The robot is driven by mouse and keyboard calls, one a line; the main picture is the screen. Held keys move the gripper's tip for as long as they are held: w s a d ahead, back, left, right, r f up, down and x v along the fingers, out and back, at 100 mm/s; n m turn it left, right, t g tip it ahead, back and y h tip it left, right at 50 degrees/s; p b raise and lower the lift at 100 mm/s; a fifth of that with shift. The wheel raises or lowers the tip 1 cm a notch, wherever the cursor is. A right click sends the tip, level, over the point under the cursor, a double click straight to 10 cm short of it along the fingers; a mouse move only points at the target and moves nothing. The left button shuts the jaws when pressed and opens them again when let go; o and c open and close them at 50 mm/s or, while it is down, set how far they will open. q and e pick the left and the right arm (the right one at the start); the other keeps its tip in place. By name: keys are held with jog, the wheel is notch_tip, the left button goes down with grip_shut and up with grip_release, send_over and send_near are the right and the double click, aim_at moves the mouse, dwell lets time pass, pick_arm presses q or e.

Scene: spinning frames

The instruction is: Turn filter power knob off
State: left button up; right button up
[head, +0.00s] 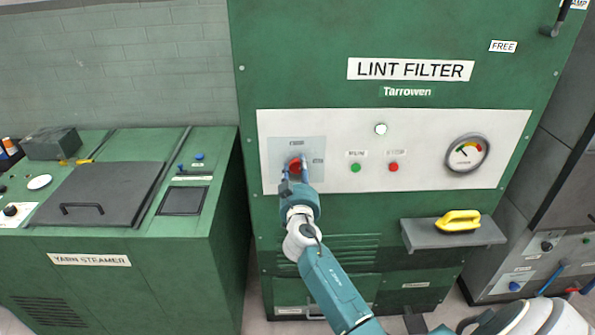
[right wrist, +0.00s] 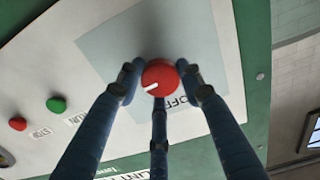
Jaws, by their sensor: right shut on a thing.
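The red filter power knob (head: 295,165) sits on a pale square plate (head: 312,148) at the left of the lint filter's white panel. My right gripper (head: 296,172) has its three blue fingers around the knob and is shut on it. In the right wrist view the knob (right wrist: 160,77) shows between the fingertips. Its white pointer mark is toward the lower left there, while the OFF label (right wrist: 180,99) is at the knob's lower right, partly hidden by a finger. My left gripper is not in view.
Green (head: 355,168) and red (head: 393,167) buttons, a white lamp (head: 380,129) and a gauge (head: 467,153) are right of the knob. A grey shelf (head: 415,236) with a yellow-handled tool (head: 458,220) juts out below. The yarn steamer (head: 90,259) stands at left.

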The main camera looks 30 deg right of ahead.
jog(key=shift+f, duration=0.35)
jog(key=n+b, duration=0.1)
jog(key=n, duration=0.7)
jog(key=shift+s+b, duration=0.1)
jog(key=shift+b, duration=0.2)
jog(key=n, duration=0.4)
jog(key=shift+n, duration=0.3)
jog(key=shift+d+n+p, duration=0.1)
jog(key=shift+n+p, duration=0.6)
jog(key=shift+n, duration=1.5)
jog(key=o, duration=1.2)
jog(key=shift+c, duration=0.2)
jog(key=shift+s+d+r, duration=0.1)
jog(key=shift+r, duration=0.1)
